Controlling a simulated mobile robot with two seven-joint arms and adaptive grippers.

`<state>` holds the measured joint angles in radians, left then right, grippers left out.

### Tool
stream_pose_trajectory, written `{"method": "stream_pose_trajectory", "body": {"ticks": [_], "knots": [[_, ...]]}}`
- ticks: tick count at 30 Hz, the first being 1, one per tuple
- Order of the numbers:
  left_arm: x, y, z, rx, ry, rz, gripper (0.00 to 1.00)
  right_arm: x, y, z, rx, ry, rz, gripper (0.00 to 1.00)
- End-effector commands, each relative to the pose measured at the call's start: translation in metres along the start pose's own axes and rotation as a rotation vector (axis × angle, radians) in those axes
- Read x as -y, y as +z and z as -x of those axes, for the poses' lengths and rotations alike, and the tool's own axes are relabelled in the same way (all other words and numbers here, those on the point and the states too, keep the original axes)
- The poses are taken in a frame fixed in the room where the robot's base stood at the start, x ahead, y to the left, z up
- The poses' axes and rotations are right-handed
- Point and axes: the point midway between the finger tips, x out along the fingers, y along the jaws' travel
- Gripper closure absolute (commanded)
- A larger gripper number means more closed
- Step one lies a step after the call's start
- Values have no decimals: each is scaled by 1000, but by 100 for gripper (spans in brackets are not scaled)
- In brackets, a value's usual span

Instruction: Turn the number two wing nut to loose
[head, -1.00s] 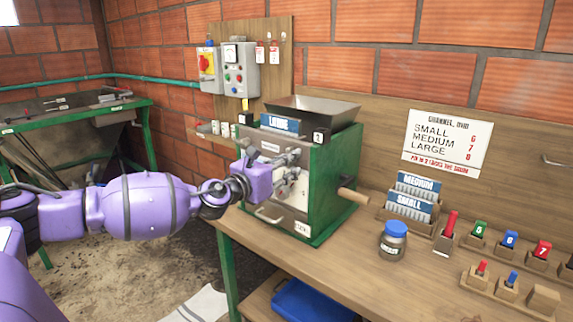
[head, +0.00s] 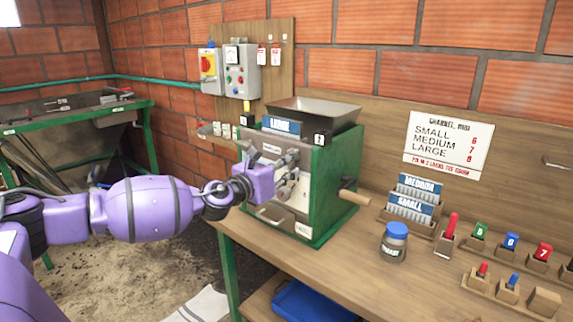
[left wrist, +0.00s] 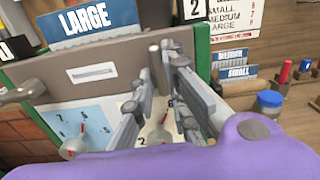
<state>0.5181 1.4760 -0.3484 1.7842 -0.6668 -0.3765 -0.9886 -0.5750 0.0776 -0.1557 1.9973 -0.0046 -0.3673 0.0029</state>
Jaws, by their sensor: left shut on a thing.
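The green machine (head: 338,185) stands on the bench, with a tag "2" near its top right corner. It also shows in the left wrist view, where the tag "2" (left wrist: 195,9) is at the top. My left gripper (head: 289,170) is at the machine's front face. In the left wrist view its grey fingers (left wrist: 165,88) are closed around a grey piece at the right end of the front plate (left wrist: 50,75), below that tag. I take this piece for the number two wing nut; the fingers hide most of it, so its angle cannot be told. My right gripper is out of view.
Another grey fastener (left wrist: 14,95) sits at the plate's left end. Dials with red pointers (left wrist: 75,146) lie below the plate. A wooden handle (head: 354,197) sticks out at the machine's right. A lidded jar (head: 394,241) and label racks (head: 410,209) stand on the bench.

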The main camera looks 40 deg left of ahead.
Motion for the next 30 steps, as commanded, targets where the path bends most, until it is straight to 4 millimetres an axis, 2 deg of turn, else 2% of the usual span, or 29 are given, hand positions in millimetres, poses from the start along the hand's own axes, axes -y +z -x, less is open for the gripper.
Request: {"method": "stream_pose_trajectory", "body": {"ticks": [12, 25, 30], "knots": [[6, 6, 1, 3, -7, 309, 100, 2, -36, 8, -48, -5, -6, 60], [10, 9, 0, 4, -11, 717, 100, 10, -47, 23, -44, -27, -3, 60], [11, 11, 1, 4, -12, 878, 100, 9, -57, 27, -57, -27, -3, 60]]}}
